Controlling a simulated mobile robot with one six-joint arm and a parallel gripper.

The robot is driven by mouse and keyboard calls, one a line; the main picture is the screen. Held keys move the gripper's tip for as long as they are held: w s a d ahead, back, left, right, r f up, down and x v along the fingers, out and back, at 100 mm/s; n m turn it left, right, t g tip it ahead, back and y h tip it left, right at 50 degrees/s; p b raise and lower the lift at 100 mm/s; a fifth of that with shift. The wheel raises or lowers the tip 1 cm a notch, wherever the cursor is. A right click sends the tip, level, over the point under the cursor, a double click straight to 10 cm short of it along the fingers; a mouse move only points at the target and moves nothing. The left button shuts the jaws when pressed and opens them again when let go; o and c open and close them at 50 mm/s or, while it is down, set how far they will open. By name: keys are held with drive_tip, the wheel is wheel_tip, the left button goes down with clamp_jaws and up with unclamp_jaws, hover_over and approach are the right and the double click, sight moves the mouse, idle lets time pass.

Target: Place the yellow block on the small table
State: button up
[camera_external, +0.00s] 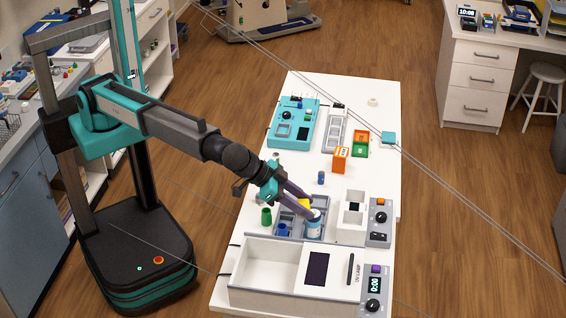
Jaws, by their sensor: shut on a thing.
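My gripper (313,213) reaches down over the front half of a long white table (378,90). A small yellow block (303,203) shows between its two purple-grey fingers, partly hidden by them; the gripper appears shut on it. A blue-and-white jar (314,229) stands right at the fingertips; I cannot tell if they touch it. The white table is the only one under my arm; I cannot tell whether it is the small table.
A grey tray (292,238) with a blue cup lies below the gripper, a green cup (266,216) to its left. A white UV box (265,268) is in front. An orange box (340,160) and teal case (290,130) stand farther back. The table's far right corner is fairly clear.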

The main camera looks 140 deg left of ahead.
drive_tip(key=shift+n+g+y, duration=0.3)
drive_tip(key=shift+n+g, duration=0.2)
drive_tip(key=shift+n, duration=0.2)
drive_tip(key=w+d, duration=0.2)
drive_tip(key=d, duration=0.2)
drive_tip(key=w+d+r, duration=0.1)
drive_tip(key=w+d, duration=0.2)
drive_tip(key=d, duration=0.1)
drive_tip(key=w+d+r, duration=0.1)
drive_tip(key=w+d, duration=0.2)
drive_tip(key=d, duration=0.2)
drive_tip(key=shift+b, duration=0.4)
drive_tip(key=shift+s+f, duration=0.1)
drive_tip(key=shift+f, duration=2.35)
drive_tip(key=shift+f, duration=0.1)
drive_tip(key=shift+f+p, duration=0.95)
drive_tip(key=shift+f, duration=2.05)
drive_tip(key=shift+f+p, duration=0.65)
drive_tip(key=shift+f, duration=1.25)
drive_tip(key=shift+f, duration=0.15)
